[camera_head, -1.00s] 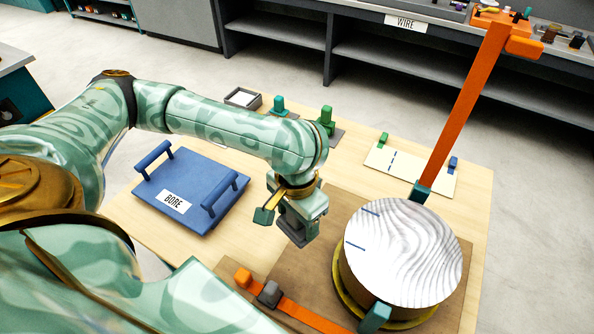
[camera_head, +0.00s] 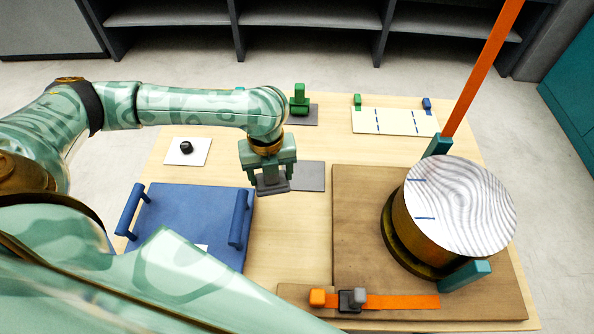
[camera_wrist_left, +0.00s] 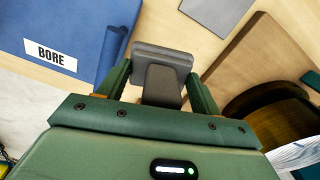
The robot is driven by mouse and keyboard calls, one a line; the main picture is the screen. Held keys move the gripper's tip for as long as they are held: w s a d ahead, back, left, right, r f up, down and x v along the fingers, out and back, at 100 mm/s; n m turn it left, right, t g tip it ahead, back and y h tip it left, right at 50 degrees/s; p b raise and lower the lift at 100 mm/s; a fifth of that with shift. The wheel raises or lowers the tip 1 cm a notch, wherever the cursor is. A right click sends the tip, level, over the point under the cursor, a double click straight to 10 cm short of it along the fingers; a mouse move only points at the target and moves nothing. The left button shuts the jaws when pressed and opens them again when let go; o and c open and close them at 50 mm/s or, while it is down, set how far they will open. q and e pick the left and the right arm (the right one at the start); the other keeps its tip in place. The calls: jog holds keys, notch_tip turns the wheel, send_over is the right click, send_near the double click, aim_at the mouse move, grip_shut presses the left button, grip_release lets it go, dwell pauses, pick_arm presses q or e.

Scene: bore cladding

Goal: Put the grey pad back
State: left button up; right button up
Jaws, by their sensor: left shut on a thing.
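My left gripper (camera_head: 268,176) is shut on the grey pad (camera_head: 273,187), a dark grey block with a grip. In the left wrist view the pad (camera_wrist_left: 163,56) sits between the fingers. In the head view the pad overlaps the left edge of a flat grey mat (camera_head: 309,176) on the table; its height above the table is hard to tell. The mat also shows at the top of the left wrist view (camera_wrist_left: 216,12). My right gripper is not in view.
A blue tray with handles (camera_head: 190,215) lies left of the pad. A brown board (camera_head: 360,225) with a wood-grained drum (camera_head: 460,205), an orange strap (camera_head: 400,302) and teal blocks is to the right. A white card (camera_head: 188,152) with a black piece lies behind the tray.

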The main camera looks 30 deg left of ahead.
pick_arm(q)
jog(key=shift+w+d+m, duration=0.1)
jog(key=shift+d+m, duration=0.15)
jog(key=shift+m, duration=1.15)
jog(key=shift+a, duration=0.1)
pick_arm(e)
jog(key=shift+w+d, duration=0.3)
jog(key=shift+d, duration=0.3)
